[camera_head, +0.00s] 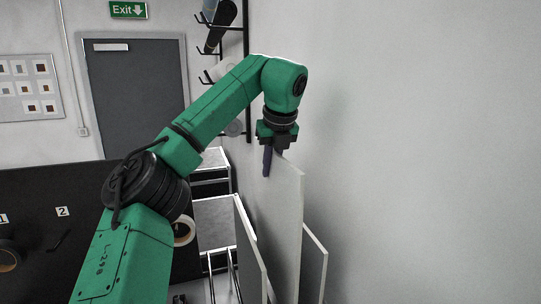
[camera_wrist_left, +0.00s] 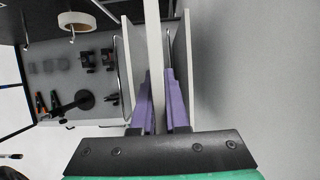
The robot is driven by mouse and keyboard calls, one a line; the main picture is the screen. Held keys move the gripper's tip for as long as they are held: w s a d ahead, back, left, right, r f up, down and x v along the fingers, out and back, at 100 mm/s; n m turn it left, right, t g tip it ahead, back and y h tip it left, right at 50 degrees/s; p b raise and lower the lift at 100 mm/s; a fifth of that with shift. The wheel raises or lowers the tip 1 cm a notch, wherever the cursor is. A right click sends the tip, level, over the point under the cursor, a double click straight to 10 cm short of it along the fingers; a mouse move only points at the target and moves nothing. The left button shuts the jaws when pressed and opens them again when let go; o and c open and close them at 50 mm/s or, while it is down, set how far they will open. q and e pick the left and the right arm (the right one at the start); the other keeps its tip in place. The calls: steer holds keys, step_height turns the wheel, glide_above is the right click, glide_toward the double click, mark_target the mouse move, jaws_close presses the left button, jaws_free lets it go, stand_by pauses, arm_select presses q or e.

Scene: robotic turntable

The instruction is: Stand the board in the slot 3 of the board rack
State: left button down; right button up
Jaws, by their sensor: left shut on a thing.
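My left gripper (camera_head: 272,162) is shut on the top edge of a tall pale board (camera_head: 289,220), with one dark purple finger in front of its left face. The board stands about upright between two other boards, one on its left (camera_head: 251,247) and one on its right (camera_head: 314,265). The left wrist view shows the held board (camera_wrist_left: 153,45) between both purple fingers, with a board on either side. Wire loops of the board rack (camera_head: 221,278) show left of the boards. The boards' lower ends and slot numbers are hidden. My right gripper is not in view.
A bare white wall (camera_head: 420,150) lies close on the right. A black panel (camera_head: 45,245) with labels 1 and 2 stands at the left, near a tape roll (camera_head: 183,232). Wall hooks (camera_head: 207,50) are behind my arm. A tool tray (camera_wrist_left: 75,85) shows in the left wrist view.

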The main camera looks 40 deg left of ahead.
arm_select(q)
glide_above(270, 229)
steer(key=f, duration=0.5)
steer(key=shift+w+a, duration=0.2)
step_height(270, 229, down, 9)
steer(key=shift+s+f, duration=0.1)
steer(key=shift+f+b, duration=1.1)
steer(key=shift+f, duration=0.4)
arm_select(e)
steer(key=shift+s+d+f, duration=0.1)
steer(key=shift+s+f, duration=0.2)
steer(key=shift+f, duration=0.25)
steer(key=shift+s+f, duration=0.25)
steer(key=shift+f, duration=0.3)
arm_select(q)
steer(key=c, duration=0.8)
jaws_free()
steer(key=shift+c, duration=0.2)
